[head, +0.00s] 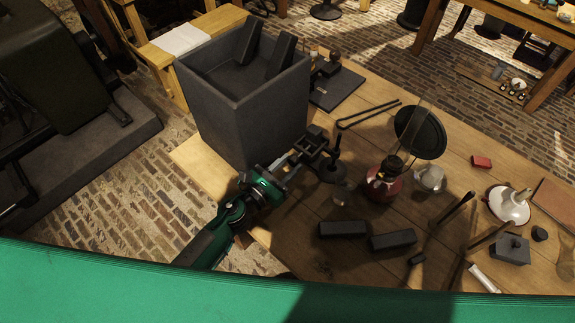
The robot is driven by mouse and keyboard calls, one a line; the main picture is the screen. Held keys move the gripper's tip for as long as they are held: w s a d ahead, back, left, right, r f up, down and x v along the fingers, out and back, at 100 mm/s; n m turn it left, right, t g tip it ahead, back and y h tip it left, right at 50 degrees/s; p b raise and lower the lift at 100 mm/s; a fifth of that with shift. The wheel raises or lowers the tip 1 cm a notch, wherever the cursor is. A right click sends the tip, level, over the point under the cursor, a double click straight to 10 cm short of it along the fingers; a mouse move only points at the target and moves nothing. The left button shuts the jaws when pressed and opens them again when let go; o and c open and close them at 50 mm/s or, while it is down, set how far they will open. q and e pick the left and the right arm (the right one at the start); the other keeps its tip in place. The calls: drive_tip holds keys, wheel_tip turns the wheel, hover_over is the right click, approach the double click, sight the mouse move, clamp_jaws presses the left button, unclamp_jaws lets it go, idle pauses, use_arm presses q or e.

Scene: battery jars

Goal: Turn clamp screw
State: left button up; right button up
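My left arm comes in from the lower left, and my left gripper (318,150) is over the table beside the big grey box. Dark parts crowd together at its tip. I cannot tell clearly which are fingers and which belong to a clamp, so the clamp screw cannot be made out with certainty. A dark upright piece with a round base (333,168) stands right at the gripper's tip; whether they touch is unclear. My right gripper is not in view.
The tall grey open box (250,118) holds dark slabs. On the wooden table (400,270) are a red-based burner (383,187), a round black disc (420,133), a glass vessel (430,178), dark blocks (342,229) and (393,240), and a white dish (508,206). The front right is cluttered.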

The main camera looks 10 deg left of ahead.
use_arm(q)
drive_tip(key=c, duration=0.5)
drive_tip(key=shift+o, duration=0.2)
drive_tip(key=n, duration=0.3)
drive_tip(key=shift+n, duration=1.9)
drive_tip(key=o, duration=1)
